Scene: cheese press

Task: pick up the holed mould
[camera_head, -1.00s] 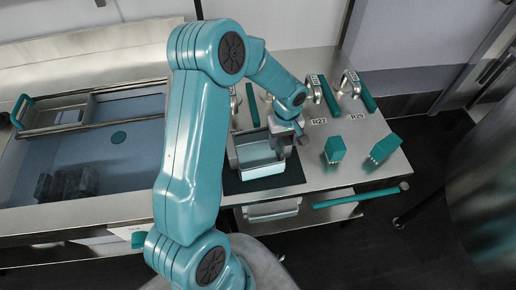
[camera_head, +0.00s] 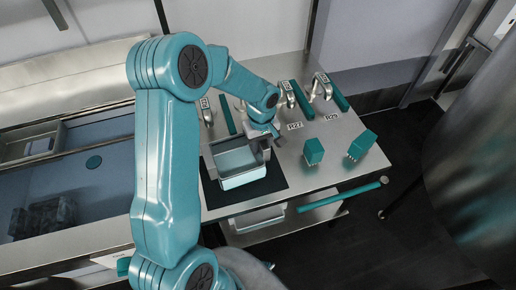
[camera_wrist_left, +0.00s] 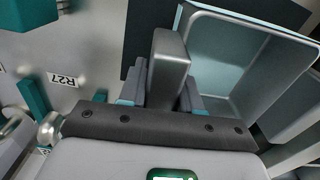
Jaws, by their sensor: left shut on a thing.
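The mould (camera_head: 243,178) is an open, pale-teal box standing on a black mat (camera_head: 275,181) on the steel bench. Its holes cannot be made out. My left gripper (camera_head: 264,139) is at the mould's right side. In the left wrist view my left gripper (camera_wrist_left: 165,88) is shut on an upright grey block (camera_wrist_left: 168,55) at the side of the mould (camera_wrist_left: 225,52), apparently its handle. I cannot see any gap between the mould and the mat. My right gripper is not in view.
Two teal blocks (camera_head: 313,152) (camera_head: 361,144) stand to the right on the bench, near the labels R27 and R29. Metal clamps with teal handles (camera_head: 293,95) line the back. A similar box (camera_head: 258,218) sits below the bench edge. A sunken basin (camera_head: 100,185) lies left.

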